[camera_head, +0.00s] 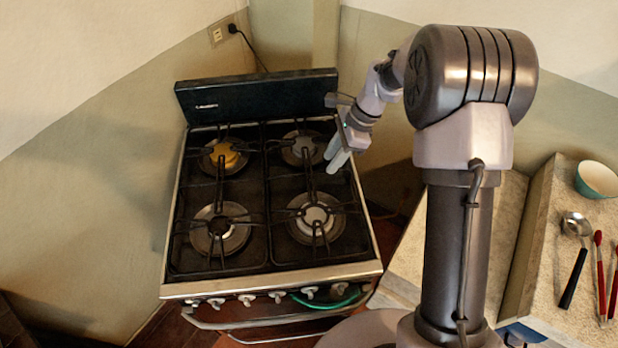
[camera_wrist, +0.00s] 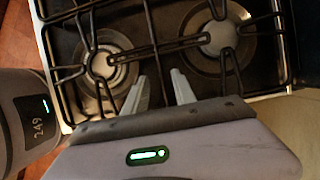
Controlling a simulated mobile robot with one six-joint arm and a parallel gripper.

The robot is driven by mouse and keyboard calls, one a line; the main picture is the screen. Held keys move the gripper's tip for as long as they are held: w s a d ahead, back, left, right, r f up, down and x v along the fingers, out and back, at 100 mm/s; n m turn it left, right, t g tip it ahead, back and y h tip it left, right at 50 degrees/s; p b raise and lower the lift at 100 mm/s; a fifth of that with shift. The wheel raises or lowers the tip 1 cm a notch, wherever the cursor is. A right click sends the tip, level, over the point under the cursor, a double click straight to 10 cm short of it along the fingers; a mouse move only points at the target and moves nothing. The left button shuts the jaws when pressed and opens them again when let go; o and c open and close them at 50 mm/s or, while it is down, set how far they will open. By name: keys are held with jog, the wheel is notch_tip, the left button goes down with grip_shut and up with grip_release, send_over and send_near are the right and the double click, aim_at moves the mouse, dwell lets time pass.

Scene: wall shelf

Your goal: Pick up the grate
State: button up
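Two black wire grates lie over the burners of the stove (camera_head: 265,268). The right grate (camera_head: 309,176) spans two burners on the right, and the left grate (camera_head: 219,186) spans the other two. My gripper (camera_head: 337,158) is over the right side of the stove, by the right grate's rear half. In the wrist view, my gripper (camera_wrist: 158,78) has its two pale fingers apart with nothing between them. A grate (camera_wrist: 160,47) lies ahead of the fingertips, its double middle bar running between two burners. Whether the fingers touch it cannot be told.
A stone counter (camera_head: 535,230) is at the right, with a teal bowl (camera_head: 596,180), a ladle (camera_head: 574,262) and red-handled utensils (camera_head: 600,270). The stove's raised back panel (camera_head: 258,95) stands behind the burners. A green hose (camera_head: 330,300) hangs at the stove's front.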

aim_at(321, 171)
jog(key=b+x, duration=0.1)
jog(key=x, duration=0.2)
jog(key=b+x, duration=0.1)
jog(key=x, duration=0.2)
jog(key=shift+a+f, duration=0.1)
jog(key=shift+a, duration=0.35)
jog(key=shift+c, duration=0.9)
grip_shut()
